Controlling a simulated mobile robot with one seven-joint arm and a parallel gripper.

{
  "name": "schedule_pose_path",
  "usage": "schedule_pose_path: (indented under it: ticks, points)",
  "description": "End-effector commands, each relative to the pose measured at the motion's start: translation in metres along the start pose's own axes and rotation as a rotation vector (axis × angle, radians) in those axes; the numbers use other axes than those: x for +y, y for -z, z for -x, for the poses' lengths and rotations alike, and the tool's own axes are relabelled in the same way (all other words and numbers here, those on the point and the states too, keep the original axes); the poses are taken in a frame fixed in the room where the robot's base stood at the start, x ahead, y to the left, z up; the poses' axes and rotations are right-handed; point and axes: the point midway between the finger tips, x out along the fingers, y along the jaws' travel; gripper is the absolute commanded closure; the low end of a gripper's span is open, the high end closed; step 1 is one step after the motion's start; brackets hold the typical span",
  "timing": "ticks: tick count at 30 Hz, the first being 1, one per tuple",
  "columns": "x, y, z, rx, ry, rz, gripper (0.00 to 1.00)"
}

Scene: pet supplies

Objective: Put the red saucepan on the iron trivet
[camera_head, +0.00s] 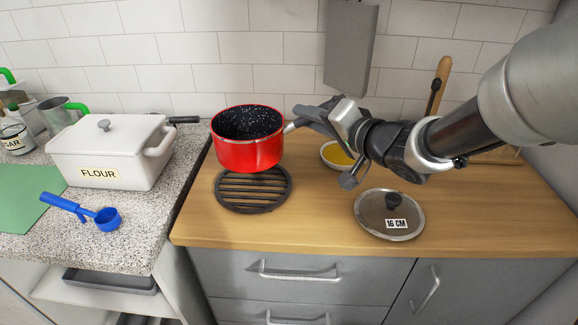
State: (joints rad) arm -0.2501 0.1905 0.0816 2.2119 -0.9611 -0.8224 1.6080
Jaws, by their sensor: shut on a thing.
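The red saucepan (247,152) has a black speckled inside and is upright. It appears held over the back part of the iron trivet (254,205), a round dark slatted rack on the wooden counter. The front of the trivet shows below the pan; its back is hidden. I cannot tell exactly how large the gap between them is. My gripper (300,122) is at the right of the pan, shut on its handle, which is mostly hidden by the fingers. A glass lid (389,219) labelled 16 CM lies on the counter to the right.
A small bowl with yellow contents (337,155) stands behind my gripper. A white flour box (110,152) and a blue scoop (84,211) are on the speckled counter at left. A grey board (350,50) hangs on the wall. The wooden counter (310,225) is clear between trivet and lid.

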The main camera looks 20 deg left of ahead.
Motion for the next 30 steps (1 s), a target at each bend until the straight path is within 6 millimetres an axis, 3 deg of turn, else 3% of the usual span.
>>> schedule_pose_path:
  ticks: [6,14,19,30]
  points:
    - [0.034,-0.023,-0.010,-0.002,0.004,-0.002,1.00]
    - [0.050,-0.032,-0.013,0.000,0.004,0.000,1.00]
    - [0.070,-0.045,-0.018,-0.001,0.003,-0.001,1.00]
    - [0.075,-0.046,-0.019,0.002,0.003,0.000,1.00]
